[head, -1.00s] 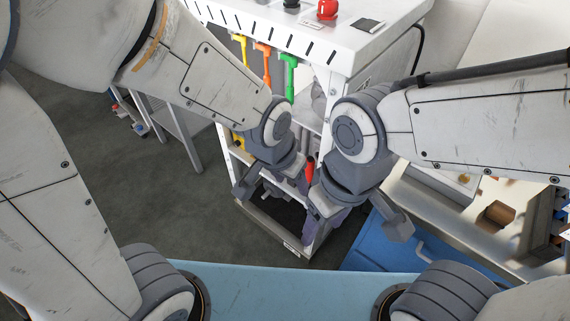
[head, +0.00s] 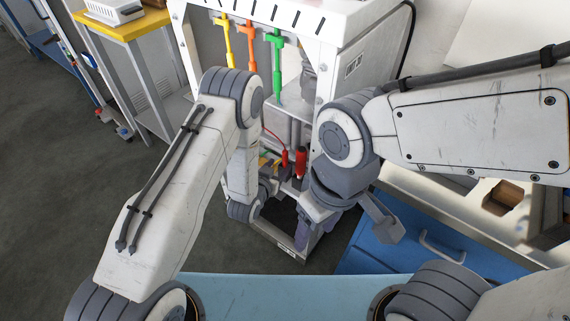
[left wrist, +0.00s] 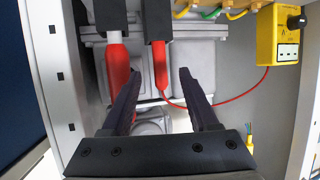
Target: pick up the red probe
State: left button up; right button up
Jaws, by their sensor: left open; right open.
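The red probe (left wrist: 160,66) has a slim red handle with a black upper part, and a red cable runs from its lower end. In the head view the red probe (head: 285,158) is inside the white frame. My left gripper (left wrist: 159,72) is open, and the probe's handle shows between its fingertips in the left wrist view. I cannot tell whether they touch. In the head view my left gripper (head: 284,174) is partly hidden by its own arm. My right gripper (head: 347,234) is open and empty in front of the frame's right side.
A thicker red handle (left wrist: 118,65) hangs close left of the probe. A yellow box (left wrist: 279,36) holds the cable's other end. Yellow (head: 228,45), orange (head: 251,45) and green (head: 277,60) tools hang above. A blue drawer (head: 395,245) is at right.

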aim_at(285, 164)
pick_arm(q)
jog(key=x, duration=0.9)
jog(key=shift+w+f, duration=0.15)
jog(key=shift+w, duration=0.05)
grip_shut()
dwell(1.2)
